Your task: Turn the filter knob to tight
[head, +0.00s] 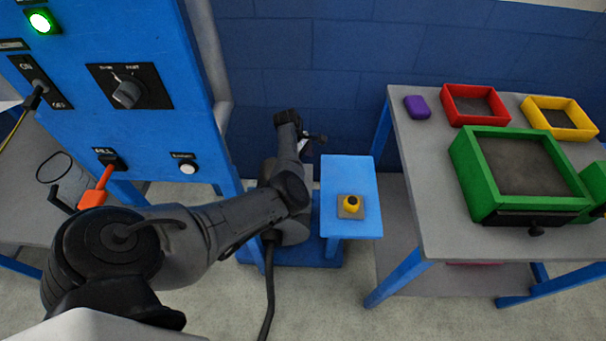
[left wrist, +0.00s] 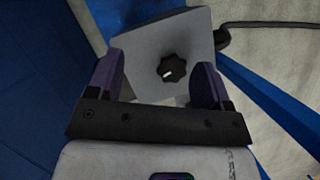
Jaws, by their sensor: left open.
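My left gripper (left wrist: 160,72) is open, with one purple finger on each side of the knob. The knob shows between the fingers; no contact is clear. No lettering shows around it, so I cannot read its setting. In the head view my left gripper (head: 305,143) is small and partly hidden beyond my arm, and this knob is hidden. My right gripper is not in view.
A blue panel (head: 150,145) at left carries a rotary switch (head: 127,92), an orange-handled lever (head: 97,188) and a lit green lamp (head: 40,22). A blue stand (head: 349,177) bears a yellow button (head: 351,203). A grey table (head: 425,190) with coloured trays stands at right.

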